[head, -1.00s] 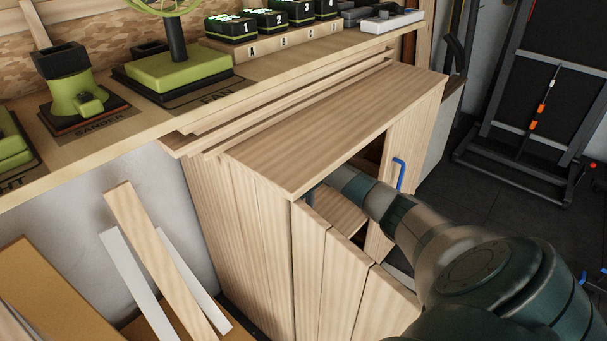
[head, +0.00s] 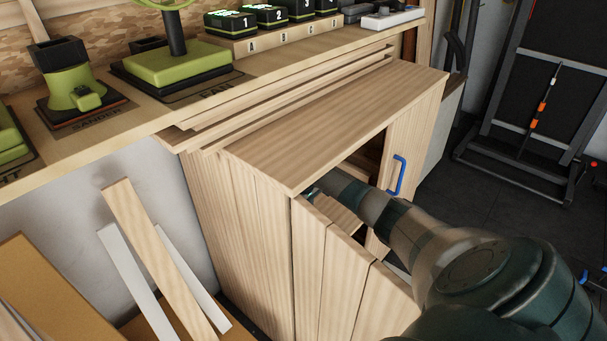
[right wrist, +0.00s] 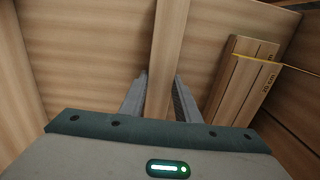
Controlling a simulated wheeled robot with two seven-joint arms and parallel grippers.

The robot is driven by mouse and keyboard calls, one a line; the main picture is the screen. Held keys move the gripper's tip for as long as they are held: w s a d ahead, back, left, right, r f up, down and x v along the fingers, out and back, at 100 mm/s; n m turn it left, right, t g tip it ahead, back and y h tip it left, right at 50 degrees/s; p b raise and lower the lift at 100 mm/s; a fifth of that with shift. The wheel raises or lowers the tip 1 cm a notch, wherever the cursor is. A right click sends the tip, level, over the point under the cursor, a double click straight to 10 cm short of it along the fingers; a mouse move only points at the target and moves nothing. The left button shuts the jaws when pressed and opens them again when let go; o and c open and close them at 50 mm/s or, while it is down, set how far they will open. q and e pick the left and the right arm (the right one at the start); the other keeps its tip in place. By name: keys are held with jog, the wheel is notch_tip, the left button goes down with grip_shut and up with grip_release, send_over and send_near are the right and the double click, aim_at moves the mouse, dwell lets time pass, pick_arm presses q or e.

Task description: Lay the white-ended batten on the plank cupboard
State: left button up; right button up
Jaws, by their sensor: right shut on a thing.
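The plank cupboard (head: 335,125) stands below the bench, with a bare top and an open front. My right arm reaches into the opening, so the right gripper is hidden from the head view. In the right wrist view my right gripper (right wrist: 160,85) is shut on a plain wooden batten (right wrist: 167,50), one finger on each side. The batten runs away between the fingers. No white end shows on it, so I cannot confirm from the frames that it is the white-ended one. My left gripper is not in view.
A blue handle (head: 397,175) is at the opening's right. Short planks marked in centimetres (right wrist: 240,75) stand right of the batten. Long strips (head: 290,95) lie between cupboard and bench. Wooden and white boards (head: 150,255) lean at left. A green fan (head: 178,70) stands on the bench.

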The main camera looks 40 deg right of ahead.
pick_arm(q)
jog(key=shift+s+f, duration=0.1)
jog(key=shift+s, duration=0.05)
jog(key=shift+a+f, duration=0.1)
pick_arm(e)
jog(key=o, duration=1.1)
jog(key=shift+r, duration=0.35)
notch_tip(320, 180, up, 6)
jog(key=shift+r+p, duration=0.1)
jog(key=shift+p, duration=0.55)
jog(key=shift+r, duration=0.4)
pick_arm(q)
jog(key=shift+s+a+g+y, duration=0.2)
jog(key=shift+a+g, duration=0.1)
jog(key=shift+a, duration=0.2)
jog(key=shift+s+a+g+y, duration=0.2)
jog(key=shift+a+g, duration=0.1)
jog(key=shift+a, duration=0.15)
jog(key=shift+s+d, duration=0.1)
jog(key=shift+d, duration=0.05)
